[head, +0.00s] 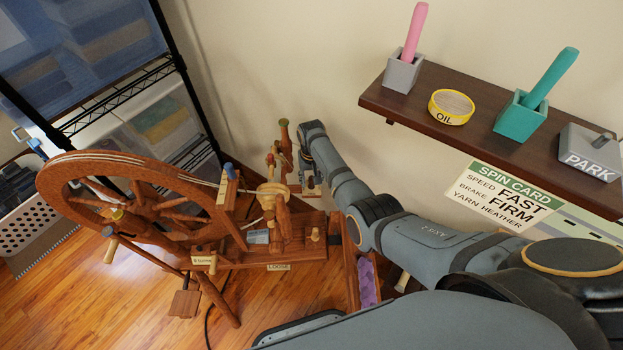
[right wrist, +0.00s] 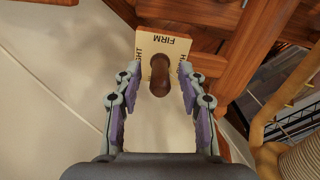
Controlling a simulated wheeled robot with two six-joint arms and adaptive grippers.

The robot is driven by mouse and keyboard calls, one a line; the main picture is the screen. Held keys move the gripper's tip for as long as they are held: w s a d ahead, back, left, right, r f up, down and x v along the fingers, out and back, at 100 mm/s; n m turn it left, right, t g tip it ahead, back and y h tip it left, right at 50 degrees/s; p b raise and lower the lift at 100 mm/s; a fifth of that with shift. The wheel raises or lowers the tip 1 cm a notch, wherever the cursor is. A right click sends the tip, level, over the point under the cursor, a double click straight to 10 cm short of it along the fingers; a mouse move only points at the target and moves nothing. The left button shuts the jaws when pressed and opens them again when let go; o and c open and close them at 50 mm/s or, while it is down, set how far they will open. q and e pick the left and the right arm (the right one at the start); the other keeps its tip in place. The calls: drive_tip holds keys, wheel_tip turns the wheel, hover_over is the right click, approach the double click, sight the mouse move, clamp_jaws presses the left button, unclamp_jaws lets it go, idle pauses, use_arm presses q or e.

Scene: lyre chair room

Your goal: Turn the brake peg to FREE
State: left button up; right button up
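The wooden spinning wheel (head: 120,165) stands at the left in the head view. In the right wrist view a dark brown peg (right wrist: 160,78) stands out from a pale plate (right wrist: 178,42). The plate reads FIRM upside down, with partly hidden words at both sides; I cannot read FREE on it. My right gripper (right wrist: 158,98) is open, with its purple-padded fingers on either side of the peg and gaps showing. In the head view my right gripper (head: 307,168) is at the wheel's back right, mostly hidden by its arm. My left gripper is out of view.
The spin card (head: 505,196) on the wall reads FAST, FIRM and HEATHER. A dark shelf (head: 435,128) above my right arm holds small holders and an OIL tin (head: 451,107). Wooden wheel posts (right wrist: 255,45) stand close to the right gripper. A label reading LOOSE (head: 278,267) is at the wheel's front.

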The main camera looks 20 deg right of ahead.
wheel_tip(320, 180, up, 12)
idle(0.6)
idle(0.4)
